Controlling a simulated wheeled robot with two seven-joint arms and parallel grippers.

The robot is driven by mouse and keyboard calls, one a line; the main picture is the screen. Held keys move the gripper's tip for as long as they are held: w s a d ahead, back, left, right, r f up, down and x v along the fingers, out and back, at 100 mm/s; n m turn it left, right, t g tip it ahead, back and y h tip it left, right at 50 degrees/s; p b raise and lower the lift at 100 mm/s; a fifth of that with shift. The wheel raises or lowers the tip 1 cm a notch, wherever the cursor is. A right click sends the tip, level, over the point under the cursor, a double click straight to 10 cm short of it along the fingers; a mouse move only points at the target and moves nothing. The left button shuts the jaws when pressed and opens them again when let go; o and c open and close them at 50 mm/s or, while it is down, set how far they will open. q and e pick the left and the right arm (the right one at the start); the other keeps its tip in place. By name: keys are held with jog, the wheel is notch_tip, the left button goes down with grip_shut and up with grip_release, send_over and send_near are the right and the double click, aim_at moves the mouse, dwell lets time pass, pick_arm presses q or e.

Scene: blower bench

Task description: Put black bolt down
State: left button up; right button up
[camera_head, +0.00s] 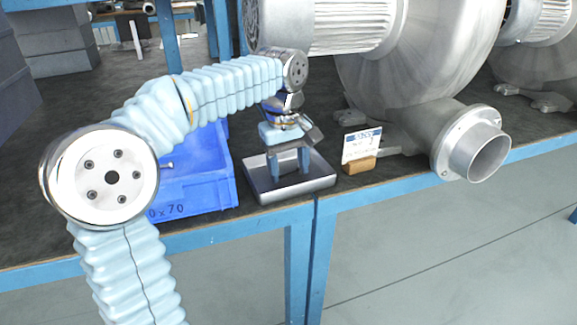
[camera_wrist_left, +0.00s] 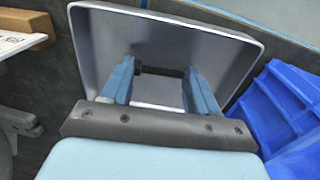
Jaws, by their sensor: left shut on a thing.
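My left gripper (camera_head: 288,163) is over the shallow silver tray (camera_head: 318,184) in the head view, pointing down. In the left wrist view its two blue fingers (camera_wrist_left: 158,85) are shut on a dark bolt (camera_wrist_left: 160,71), which lies crosswise between the fingertips. The tray (camera_wrist_left: 95,45) fills the background behind the bolt in that view. The bolt is within the tray's outline; whether it touches the tray floor I cannot tell. The bolt is not distinguishable in the head view. My right gripper is not in view.
A blue bin (camera_head: 215,190) with a silver bolt (camera_head: 168,166) stands left of the tray. A card (camera_head: 361,145) in a wooden holder (camera_head: 359,166) is to the right. A large metal blower (camera_head: 420,60) stands behind. The tray is near the bench's front edge.

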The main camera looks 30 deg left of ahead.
aim_at(285, 175)
pick_arm(q)
jog(key=shift+f, duration=0.15)
jog(key=o, duration=1)
jog(key=shift+o, duration=0.2)
jog(key=shift+r, duration=0.3)
notch_tip(285, 175, up, 12)
jog(key=p, duration=0.2)
jog(key=shift+s+a+p, duration=0.25)
jog(key=shift+s+p, duration=0.1)
jog(key=shift+f, duration=0.1)
